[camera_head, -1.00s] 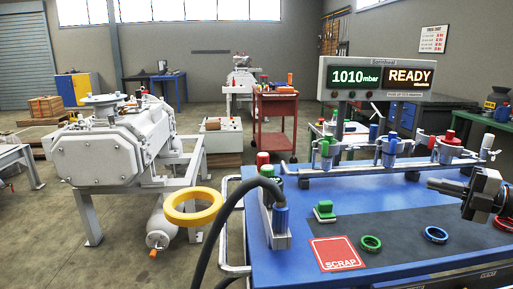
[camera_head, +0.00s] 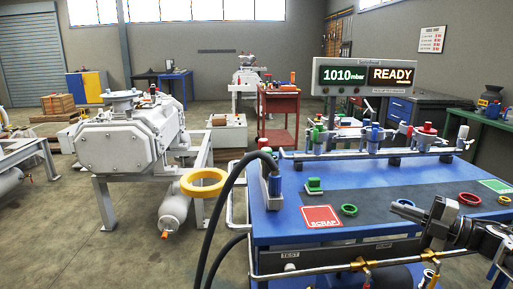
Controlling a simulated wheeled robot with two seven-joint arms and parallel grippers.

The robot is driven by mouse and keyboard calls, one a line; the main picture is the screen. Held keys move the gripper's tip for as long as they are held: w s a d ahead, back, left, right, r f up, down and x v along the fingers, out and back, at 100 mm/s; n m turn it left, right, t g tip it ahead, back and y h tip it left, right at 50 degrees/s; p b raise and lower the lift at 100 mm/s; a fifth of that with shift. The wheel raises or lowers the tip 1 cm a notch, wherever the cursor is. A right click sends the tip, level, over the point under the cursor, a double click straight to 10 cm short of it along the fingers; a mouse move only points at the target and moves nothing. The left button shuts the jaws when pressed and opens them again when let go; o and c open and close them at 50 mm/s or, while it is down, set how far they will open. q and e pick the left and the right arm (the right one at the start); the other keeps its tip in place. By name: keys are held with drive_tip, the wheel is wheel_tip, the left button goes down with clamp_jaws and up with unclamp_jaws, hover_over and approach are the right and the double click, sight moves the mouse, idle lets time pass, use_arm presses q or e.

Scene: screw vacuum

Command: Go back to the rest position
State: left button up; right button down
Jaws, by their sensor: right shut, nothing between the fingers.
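My right gripper (camera_head: 402,210) is shut and empty. It points left over the front right part of the blue workbench (camera_head: 280,232), with its arm coming in from the lower right. Its fingertips show just in front of the blue ring (camera_head: 403,203); I cannot tell its height above the bench. My left gripper is not in view.
On the bench are a green ring (camera_head: 348,210), a red ring (camera_head: 469,199), a green block (camera_head: 314,186) and a red SCRAP pad (camera_head: 321,217). A black hose (camera_head: 226,200) arches at its left. A display (camera_head: 375,76) reads 1010 mbar, READY. A yellow ring (camera_head: 204,182) is left of the bench.

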drive_tip(key=s+a+f+m+t+h+p, duration=0.1)
drive_tip(key=s+a+f+m+t+h, duration=0.15)
drive_tip(key=a+f+m, duration=0.5)
drive_tip(key=s+a+f+m+t+h+p, duration=0.1)
drive_tip(key=s+a+f+m+p, duration=0.2)
drive_tip(key=a, duration=0.8)
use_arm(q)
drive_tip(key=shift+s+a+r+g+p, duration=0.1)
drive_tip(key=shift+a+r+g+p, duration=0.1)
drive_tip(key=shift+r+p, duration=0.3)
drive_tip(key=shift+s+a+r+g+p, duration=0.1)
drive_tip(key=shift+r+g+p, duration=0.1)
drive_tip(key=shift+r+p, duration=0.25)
use_arm(e)
drive_tip(key=s+a+f+m+g+h, duration=0.1)
drive_tip(key=s+a+f+m+h, duration=0.1)
drive_tip(key=s+m, duration=0.2)
drive_tip(key=s+a+f+m+g+h, duration=0.1)
drive_tip(key=s+m, duration=0.4)
drive_tip(key=s, duration=0.6)
drive_tip(key=s+a+f+m+g+h, duration=0.2)
drive_tip(key=s+a+m+g+h, duration=0.1)
drive_tip(key=s, duration=0.4)
drive_tip(key=shift+s+a+f+m+h, duration=0.2)
drive_tip(key=shift+s+f+m+h, duration=0.2)
drive_tip(key=shift+m, duration=0.25)
